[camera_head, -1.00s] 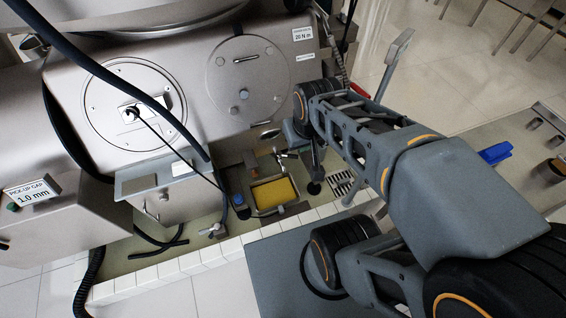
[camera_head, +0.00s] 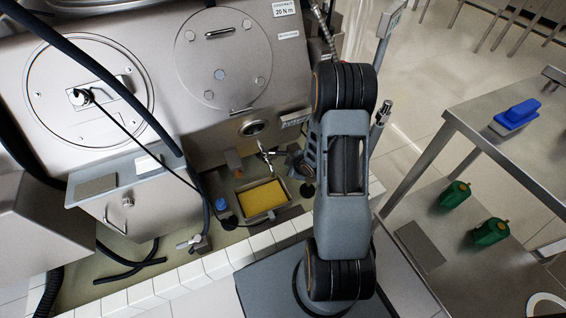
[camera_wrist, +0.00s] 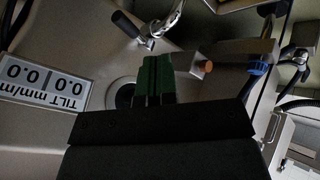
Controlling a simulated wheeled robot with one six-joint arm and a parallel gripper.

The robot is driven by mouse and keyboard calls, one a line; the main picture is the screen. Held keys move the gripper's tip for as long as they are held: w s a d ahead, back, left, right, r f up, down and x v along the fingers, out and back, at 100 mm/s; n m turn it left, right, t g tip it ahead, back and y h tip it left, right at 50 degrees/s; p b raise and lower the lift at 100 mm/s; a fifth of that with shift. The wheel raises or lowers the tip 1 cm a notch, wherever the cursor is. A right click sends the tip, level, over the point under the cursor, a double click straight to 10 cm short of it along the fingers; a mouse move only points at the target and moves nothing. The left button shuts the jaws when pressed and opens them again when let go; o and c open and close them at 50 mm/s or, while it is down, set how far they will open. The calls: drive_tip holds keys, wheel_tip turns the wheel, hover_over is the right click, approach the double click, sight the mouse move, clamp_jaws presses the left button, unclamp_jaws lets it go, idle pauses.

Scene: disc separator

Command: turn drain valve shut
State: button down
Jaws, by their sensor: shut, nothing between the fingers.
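My gripper (camera_wrist: 152,68) shows green fingers in the wrist view, closed together and empty. Beside it is a small metal lever with a dark grip (camera_wrist: 128,24), apart from the fingertips; it looks like the drain valve handle, though I cannot be sure. In the head view a silver valve fitting (camera_head: 265,156) sits below the round port (camera_head: 252,127), just left of my arm. My gripper is mostly hidden there behind my own arm. The port also shows as a dark round hole in the wrist view (camera_wrist: 124,92), partly behind the fingers.
An orange-tipped fitting (camera_wrist: 204,66) and a blue knob (camera_wrist: 258,68) stand near the fingers. A tray with a yellow inside (camera_head: 262,198) lies below. A tilt display (camera_wrist: 45,82) is on the panel. A steel table (camera_head: 510,165) with a blue object (camera_head: 516,115) stands right.

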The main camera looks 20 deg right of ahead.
sight(274, 153)
drive_tip(key=w+f+b, duration=0.4)
drive_tip(key=w+f, duration=0.2)
drive_tip(key=w, duration=0.3)
drive_tip(key=shift+w+d+f, duration=0.2)
drive_tip(key=shift+d+f, duration=0.15)
drive_tip(key=shift+d, duration=0.1)
